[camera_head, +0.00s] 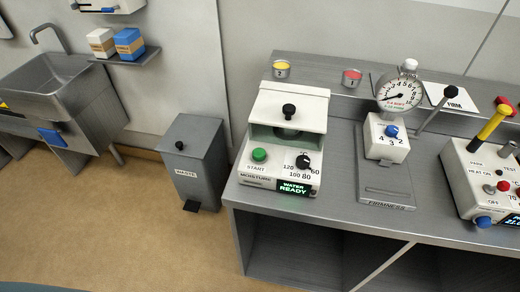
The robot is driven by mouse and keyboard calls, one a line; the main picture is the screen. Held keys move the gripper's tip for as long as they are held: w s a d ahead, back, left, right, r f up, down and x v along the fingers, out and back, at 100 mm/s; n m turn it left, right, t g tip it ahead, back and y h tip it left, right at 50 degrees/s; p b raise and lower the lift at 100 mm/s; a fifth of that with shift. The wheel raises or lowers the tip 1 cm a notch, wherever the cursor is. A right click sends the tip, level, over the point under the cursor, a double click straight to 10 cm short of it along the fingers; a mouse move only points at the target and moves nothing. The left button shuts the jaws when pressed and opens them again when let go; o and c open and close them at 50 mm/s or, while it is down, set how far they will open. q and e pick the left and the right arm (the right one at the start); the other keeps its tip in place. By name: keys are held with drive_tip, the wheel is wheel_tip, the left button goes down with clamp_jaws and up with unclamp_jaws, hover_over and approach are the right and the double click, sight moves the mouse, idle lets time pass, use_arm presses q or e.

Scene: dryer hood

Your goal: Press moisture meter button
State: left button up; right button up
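The moisture meter (255,172) is a white box on the left part of the grey bench. Its green button (259,155), marked START, is on the lower left of its front face. A black temperature dial (303,161) sits to the right of the button. A lit display (295,188) below the dial reads WATER READY. The meter's upper cover (290,105) has a black knob and sits above a recess. Neither gripper is in view, and nothing covers the button.
The firmness tester (387,140) with its round gauge stands right of the meter. A device with a yellow-handled lever (493,124) is at the far right. Yellow (281,69) and red (351,78) cups stand behind. A waste bin (192,160) and a sink (55,85) are to the left.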

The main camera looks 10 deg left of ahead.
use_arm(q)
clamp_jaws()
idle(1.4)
